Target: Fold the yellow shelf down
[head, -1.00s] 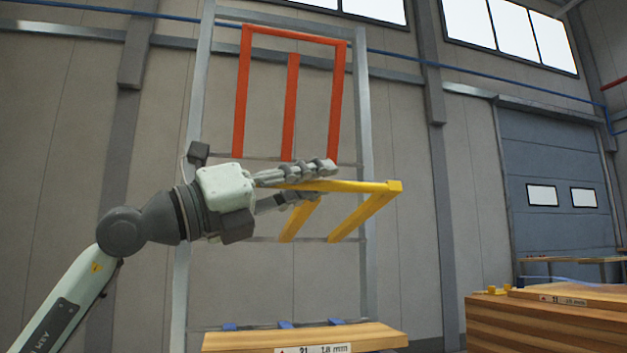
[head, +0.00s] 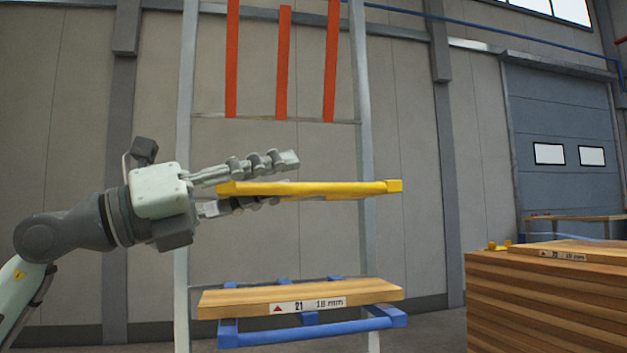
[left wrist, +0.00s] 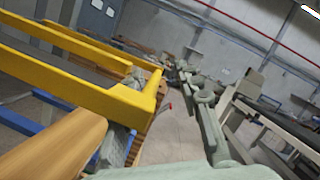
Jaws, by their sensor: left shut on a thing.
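The yellow shelf (head: 335,188) is a frame hinged on the grey metal rack (head: 365,240). In the head view it shows nearly edge-on and looks about level. My left gripper (head: 280,181) comes in from the left, with one finger above the shelf's front bar and one below, shut on it near its left part. In the left wrist view the yellow shelf (left wrist: 60,85) fills the left side, and its corner lies between the fingers of my left gripper (left wrist: 165,118). My right gripper is not in view.
A red shelf (head: 282,65) stands folded up above. Below, a blue shelf (head: 318,334) bears a wooden board (head: 240,300) labelled 21, 18 mm. A stack of wooden boards (head: 530,310) stands at the right. The space between the yellow shelf and the board below is clear.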

